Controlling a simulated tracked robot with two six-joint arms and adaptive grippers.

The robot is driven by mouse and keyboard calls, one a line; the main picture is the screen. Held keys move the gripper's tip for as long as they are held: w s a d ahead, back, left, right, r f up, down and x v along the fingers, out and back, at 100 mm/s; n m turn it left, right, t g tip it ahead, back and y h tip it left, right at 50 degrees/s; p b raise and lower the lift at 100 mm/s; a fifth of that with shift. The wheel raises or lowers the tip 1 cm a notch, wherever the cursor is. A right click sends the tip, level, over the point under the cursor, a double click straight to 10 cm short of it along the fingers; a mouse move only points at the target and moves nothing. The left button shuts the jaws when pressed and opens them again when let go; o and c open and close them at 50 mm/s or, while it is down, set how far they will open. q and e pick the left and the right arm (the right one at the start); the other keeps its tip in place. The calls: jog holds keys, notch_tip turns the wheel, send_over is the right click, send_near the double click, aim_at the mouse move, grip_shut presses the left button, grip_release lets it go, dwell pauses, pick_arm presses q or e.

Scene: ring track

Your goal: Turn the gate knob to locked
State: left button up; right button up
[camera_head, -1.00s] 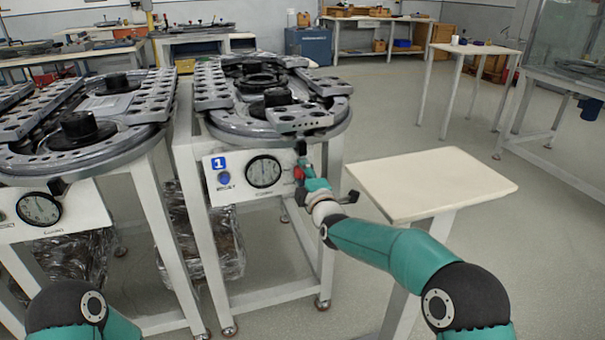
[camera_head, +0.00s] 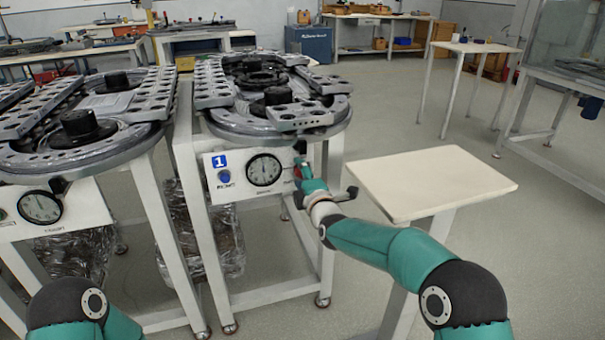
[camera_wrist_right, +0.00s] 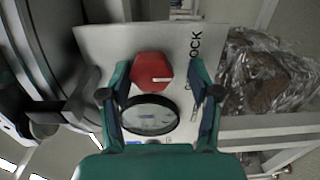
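The gate knob (camera_wrist_right: 152,72) is red with a white pointer line that points right in the right wrist view. It sits on a pale front panel (camera_head: 216,195) beside a round dial gauge (camera_head: 264,170). Black lettering ending in "OCK" (camera_wrist_right: 194,42) is printed beside the knob; part of the wording is hidden behind a finger. My right gripper (camera_wrist_right: 160,75) has its fingers spread on either side of the knob, with a visible gap on the right side. In the head view the right gripper (camera_head: 302,172) mostly hides the knob. My left gripper is out of view.
The ring track (camera_head: 230,118) lies on the table above the panel. A second track table with its own gauge (camera_head: 40,207) stands to the left. Plastic-wrapped items sit below the tables.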

jog(key=shift+d+r, duration=0.15)
jog(key=shift+r, duration=0.1)
jog(key=v, duration=1.2)
jog(key=shift+f, duration=0.15)
